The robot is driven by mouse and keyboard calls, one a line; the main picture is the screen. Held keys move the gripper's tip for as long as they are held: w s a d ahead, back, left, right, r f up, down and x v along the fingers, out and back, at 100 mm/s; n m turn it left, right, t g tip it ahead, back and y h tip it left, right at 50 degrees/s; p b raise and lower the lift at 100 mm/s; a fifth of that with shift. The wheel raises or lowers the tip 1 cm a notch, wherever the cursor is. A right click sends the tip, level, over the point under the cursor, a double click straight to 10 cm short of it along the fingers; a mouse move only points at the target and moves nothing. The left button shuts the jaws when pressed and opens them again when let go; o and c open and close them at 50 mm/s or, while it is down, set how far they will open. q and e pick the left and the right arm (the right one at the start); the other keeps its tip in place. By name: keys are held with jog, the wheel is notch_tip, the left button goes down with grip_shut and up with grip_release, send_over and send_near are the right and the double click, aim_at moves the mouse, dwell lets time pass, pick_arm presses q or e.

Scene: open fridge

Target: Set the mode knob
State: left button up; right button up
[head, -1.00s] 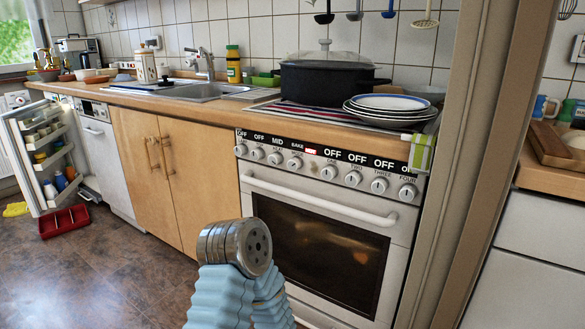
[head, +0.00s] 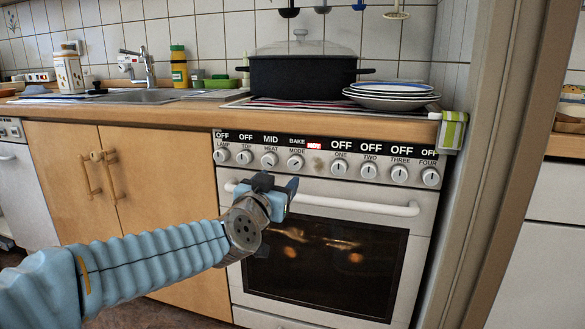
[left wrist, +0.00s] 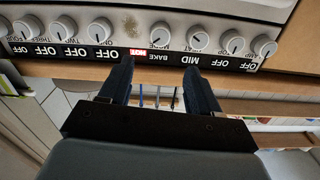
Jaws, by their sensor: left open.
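The mode knob (head: 296,162) is a round light dial on the oven's control panel, fourth from the left, under a label reading BAKE. My left gripper (head: 277,186) is open and empty, in front of the oven just below the heat and mode knobs. In the upside-down left wrist view, the mode knob (left wrist: 160,35) shows beyond and between the two dark fingers (left wrist: 158,68), with the BAKE label near the fingertips. The fingers appear apart from the knob. My right gripper is not in view.
The heat knob (head: 269,160) and knob one (head: 339,167) flank the mode knob. A red HOT sign (head: 314,146) is beside BAKE. The oven handle (head: 370,207) runs below the knobs. A dark pot (head: 305,76) and stacked plates (head: 390,102) stand above.

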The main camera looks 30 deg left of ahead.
aim_at(292, 164)
pick_arm(q)
jog(key=x, duration=1.2)
jog(key=shift+d, duration=0.1)
jog(key=c, duration=1.1)
jog(key=shift+o, duration=0.2)
jog(key=shift+f+n, duration=0.1)
jog(key=shift+n, duration=0.2)
jog(key=n+b, duration=0.1)
jog(key=n, duration=0.2)
jog(key=shift+n+b, duration=0.35)
jog(key=shift+n, duration=0.05)
jog(key=shift+n+b, duration=0.9)
jog(key=shift+n, duration=2)
